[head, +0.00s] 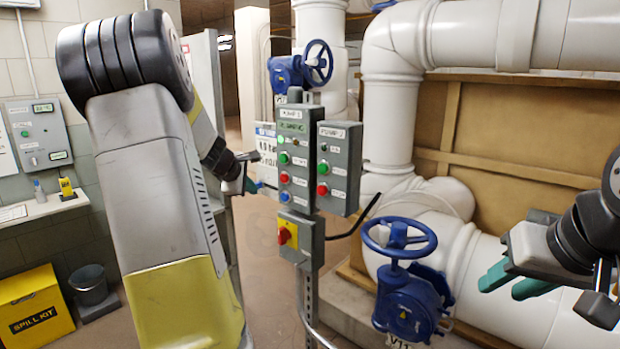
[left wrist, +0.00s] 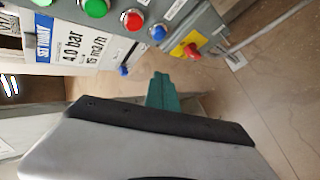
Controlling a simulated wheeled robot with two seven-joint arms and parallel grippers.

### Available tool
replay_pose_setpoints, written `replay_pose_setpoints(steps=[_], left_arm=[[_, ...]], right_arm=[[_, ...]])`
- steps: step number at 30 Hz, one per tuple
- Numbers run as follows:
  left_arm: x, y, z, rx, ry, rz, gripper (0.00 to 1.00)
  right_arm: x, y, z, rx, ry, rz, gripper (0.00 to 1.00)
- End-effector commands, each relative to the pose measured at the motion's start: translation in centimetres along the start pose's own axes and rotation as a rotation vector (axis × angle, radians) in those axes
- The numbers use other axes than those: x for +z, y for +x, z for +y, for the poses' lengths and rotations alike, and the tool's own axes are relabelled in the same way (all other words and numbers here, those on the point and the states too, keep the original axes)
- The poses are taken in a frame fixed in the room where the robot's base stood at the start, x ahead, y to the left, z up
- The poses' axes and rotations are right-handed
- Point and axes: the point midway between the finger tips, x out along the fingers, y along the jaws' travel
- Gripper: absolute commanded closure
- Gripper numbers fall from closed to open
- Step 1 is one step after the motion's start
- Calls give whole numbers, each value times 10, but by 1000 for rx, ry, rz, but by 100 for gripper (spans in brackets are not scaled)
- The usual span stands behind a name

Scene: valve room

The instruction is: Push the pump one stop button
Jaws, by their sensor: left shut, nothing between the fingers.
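The pump one panel (head: 297,125) is a grey box on a post. Its red stop button (head: 284,177) sits between a green button (head: 284,158) and a blue button (head: 284,196). In the left wrist view the red button (left wrist: 133,20) shows near the top edge, uncovered. My left gripper (head: 250,170) is left of the panel, shut and empty, apart from the red button in the picture; its green fingertip also shows in the left wrist view (left wrist: 163,92). My right gripper (head: 514,283) is at the right, open and empty, away from the panel.
The pump two panel (head: 339,165), with its own green and red buttons, adjoins on the right. A yellow switch box (head: 295,238) with a red knob is below. A blue valve wheel (head: 399,238) and white pipes (head: 388,120) stand right. A yellow spill kit (head: 36,308) is lower left.

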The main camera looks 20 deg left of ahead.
Motion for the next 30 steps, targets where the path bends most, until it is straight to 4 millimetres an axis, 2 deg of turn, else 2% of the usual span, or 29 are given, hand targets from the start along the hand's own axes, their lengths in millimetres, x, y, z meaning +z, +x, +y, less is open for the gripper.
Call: replay_pose_setpoints(steps=[11, 30], left_arm=[[3, 3, 2, -1, 4, -2, 100], [43, 56, 40, -2, 5, -3, 100]], right_arm=[[0, 0, 0, 0, 0, 0, 64], [0, 0, 0, 0, 0, 0, 64]])
